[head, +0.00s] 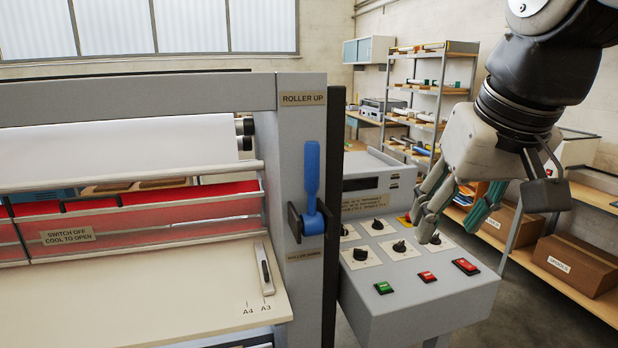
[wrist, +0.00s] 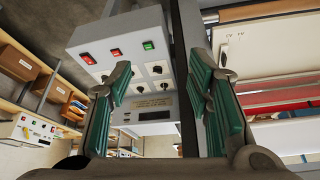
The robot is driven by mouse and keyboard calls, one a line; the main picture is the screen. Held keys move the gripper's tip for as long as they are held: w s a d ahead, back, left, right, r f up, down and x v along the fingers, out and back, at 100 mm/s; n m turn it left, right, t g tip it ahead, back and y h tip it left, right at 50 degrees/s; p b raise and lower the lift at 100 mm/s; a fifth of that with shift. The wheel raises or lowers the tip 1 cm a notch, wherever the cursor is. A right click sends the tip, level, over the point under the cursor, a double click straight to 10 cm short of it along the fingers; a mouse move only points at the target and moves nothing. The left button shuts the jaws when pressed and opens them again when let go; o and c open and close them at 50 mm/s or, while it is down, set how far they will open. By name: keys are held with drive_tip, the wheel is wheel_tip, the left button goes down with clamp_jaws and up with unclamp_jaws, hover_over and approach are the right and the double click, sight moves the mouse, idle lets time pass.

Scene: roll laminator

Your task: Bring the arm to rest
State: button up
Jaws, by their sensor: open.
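My gripper (head: 455,205) hangs at the right in the head view, in front of the control panel (head: 428,290) in the picture. It is open and empty, with its green-padded fingers apart in the wrist view (wrist: 165,95). In the wrist view the panel (wrist: 125,40) appears between and beyond the fingers, upside down. I cannot tell how far the fingertips are from it; no contact is clear. In the head view the gripper overlaps part of the panel's knobs and a red-and-yellow button (head: 404,219).
The laminator's blue lever (head: 312,185) points up beside the "ROLLER UP" label (head: 302,98). A red-tinted clear guard (head: 150,222) fronts the rollers. Shelves with boxes (head: 575,263) stand at the right. Floor shows between panel and shelves.

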drive_tip(key=s+d+f, duration=0.2)
drive_tip(key=s+f, duration=0.7)
drive_tip(key=shift+f+t, duration=0.3)
drive_tip(key=shift+d, duration=0.1)
idle(0.9)
